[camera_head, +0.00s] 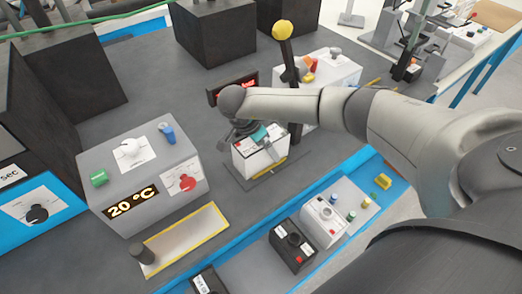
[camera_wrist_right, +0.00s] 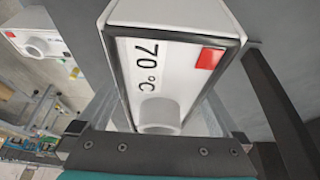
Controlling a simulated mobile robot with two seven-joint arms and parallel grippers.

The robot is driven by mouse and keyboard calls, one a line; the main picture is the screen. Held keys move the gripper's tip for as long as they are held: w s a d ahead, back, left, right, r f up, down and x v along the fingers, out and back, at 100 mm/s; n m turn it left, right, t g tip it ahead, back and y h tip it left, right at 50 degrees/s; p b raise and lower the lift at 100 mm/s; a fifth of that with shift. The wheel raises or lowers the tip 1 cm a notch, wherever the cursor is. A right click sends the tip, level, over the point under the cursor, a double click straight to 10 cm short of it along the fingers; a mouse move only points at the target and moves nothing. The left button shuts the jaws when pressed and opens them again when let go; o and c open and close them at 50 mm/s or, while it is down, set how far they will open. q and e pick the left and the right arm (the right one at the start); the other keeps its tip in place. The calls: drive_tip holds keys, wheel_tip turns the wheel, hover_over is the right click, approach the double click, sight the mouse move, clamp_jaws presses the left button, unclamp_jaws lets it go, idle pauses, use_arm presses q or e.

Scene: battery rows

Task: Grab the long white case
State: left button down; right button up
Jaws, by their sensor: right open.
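A white case (camera_head: 262,160) stands on the dark surface below my right gripper (camera_head: 256,138) in the head view. In the right wrist view this white case (camera_wrist_right: 180,75) has a black-rimmed face marked "70 °C", a red square and a round white knob. My right gripper (camera_wrist_right: 165,112) is open, with one finger on each side of the case's near end. I cannot tell whether the fingers touch it. Part of the case is hidden by the gripper in the head view. My left gripper is not in view.
A grey box (camera_head: 150,165) marked "20 °C" stands to the left. A blue-edged tray in front holds a black case (camera_head: 292,246) and another white case (camera_head: 323,220). A dark post with a yellow ball (camera_head: 283,30) rises close behind my right gripper. Large black boxes stand at the back.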

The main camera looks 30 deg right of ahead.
drive_tip(key=shift+c, duration=0.2)
drive_tip(key=c, duration=1.5)
drive_tip(key=shift+r, duration=0.1)
drive_tip(key=shift+c, duration=0.2)
